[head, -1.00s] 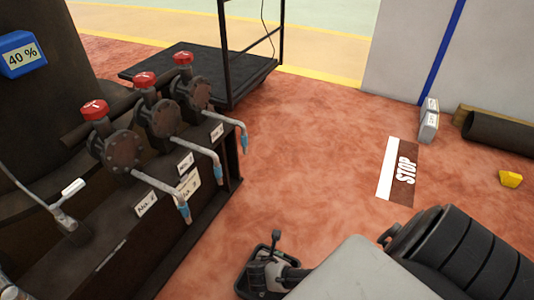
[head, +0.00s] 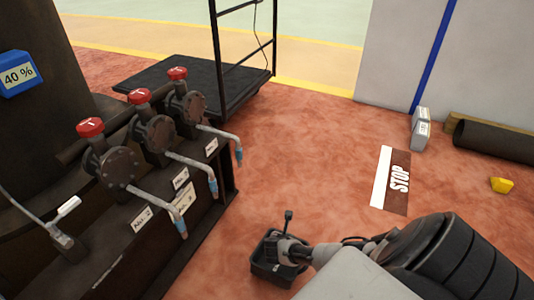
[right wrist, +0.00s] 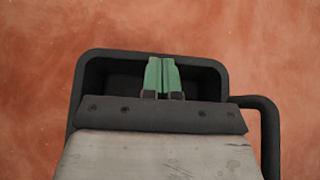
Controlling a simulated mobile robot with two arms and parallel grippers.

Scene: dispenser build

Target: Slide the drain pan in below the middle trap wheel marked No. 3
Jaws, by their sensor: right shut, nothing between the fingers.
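The drain pan (head: 268,275) is a dark open tray at the bottom middle of the head view, over the red floor, with an upright handle. It also shows in the right wrist view (right wrist: 110,72). My right gripper (head: 288,250) is at the pan; its green fingers (right wrist: 162,75) are shut with nothing between them and overlie the pan's inside. I cannot tell whether they touch it. The middle trap has a red wheel (head: 139,96), a dark round body and a bent pipe with a blue tip (head: 213,186). My left gripper is out of view.
Similar traps with red wheels stand before (head: 90,127) and behind (head: 177,73) the middle one on a dark bench. A black cart (head: 185,85) stands behind.

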